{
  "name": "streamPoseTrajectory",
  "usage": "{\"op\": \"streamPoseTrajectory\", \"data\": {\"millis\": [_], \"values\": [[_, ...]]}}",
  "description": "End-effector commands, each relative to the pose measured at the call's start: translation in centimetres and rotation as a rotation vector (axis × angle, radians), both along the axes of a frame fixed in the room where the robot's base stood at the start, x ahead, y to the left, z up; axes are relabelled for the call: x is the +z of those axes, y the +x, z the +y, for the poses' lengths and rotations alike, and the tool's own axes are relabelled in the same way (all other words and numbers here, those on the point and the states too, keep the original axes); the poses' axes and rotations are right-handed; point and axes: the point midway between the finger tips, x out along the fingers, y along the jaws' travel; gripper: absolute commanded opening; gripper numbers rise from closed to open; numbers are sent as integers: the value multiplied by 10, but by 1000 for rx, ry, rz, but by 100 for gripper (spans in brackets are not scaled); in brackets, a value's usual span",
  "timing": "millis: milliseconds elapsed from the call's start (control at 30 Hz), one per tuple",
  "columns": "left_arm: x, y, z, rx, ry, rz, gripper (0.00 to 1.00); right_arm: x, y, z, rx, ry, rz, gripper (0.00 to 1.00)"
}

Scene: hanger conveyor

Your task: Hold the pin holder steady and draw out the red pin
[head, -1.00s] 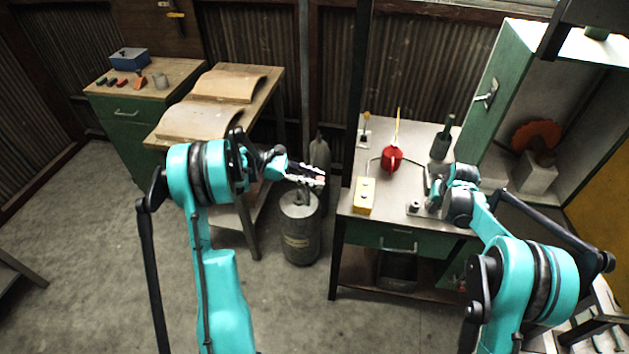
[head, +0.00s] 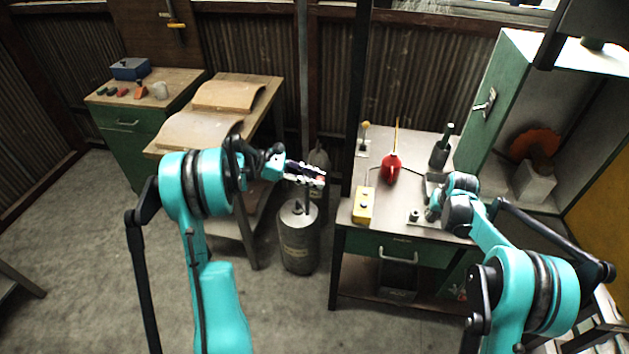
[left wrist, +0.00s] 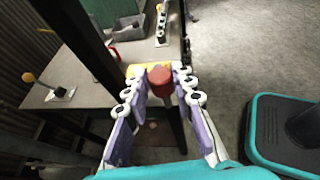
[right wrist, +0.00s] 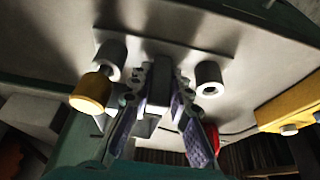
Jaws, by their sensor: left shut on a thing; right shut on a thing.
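The red pin (left wrist: 160,80) shows in the left wrist view as a red cylindrical head between the fingers of my left gripper (left wrist: 162,100). My left gripper (head: 322,177) is shut on it, in the air left of the workbench and well apart from the pin holder. The pin holder (right wrist: 215,35) is a pale plate with grey round sockets, close up in the right wrist view. A yellow-headed pin (right wrist: 92,92) stands in its left socket; the right socket (right wrist: 209,78) looks empty. My right gripper (right wrist: 160,92) is shut on the holder's middle grip. In the head view, the gripper partly hides the holder (head: 416,217).
The workbench (head: 387,213) bears a yellow control box (head: 363,206), a red oil can (head: 391,170) and a dark green bottle-like item (head: 441,152). A grey cylinder (head: 299,240) stands on the floor below my left gripper. A green cabinet (head: 491,85) stands at right.

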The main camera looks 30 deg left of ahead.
Motion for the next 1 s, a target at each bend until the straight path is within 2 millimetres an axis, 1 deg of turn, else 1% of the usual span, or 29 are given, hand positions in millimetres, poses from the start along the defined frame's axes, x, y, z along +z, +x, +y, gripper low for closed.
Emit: {"op": "streamPoseTrajectory", "data": {"millis": [267,300,367,400,667,767,867,1000], "values": [[1,0,0,0,0,0,0,0,0,0,0,0,0,0],[1,0,0,0,0,0,0,0,0,0,0,0,0,23],[1,0,0,0,0,0,0,0,0,0,0,0,0,39],[1,0,0,0,0,0,0,0,0,0,0,0,0,42],[1,0,0,0,0,0,0,1,0,0,0,0,0,42],[1,0,0,0,0,0,0,5,-2,-1,0,0,0,42],[1,0,0,0,0,0,0,18,-7,-2,0,0,0,42],[1,0,0,0,0,0,0,46,-18,-6,0,0,0,42]]}}
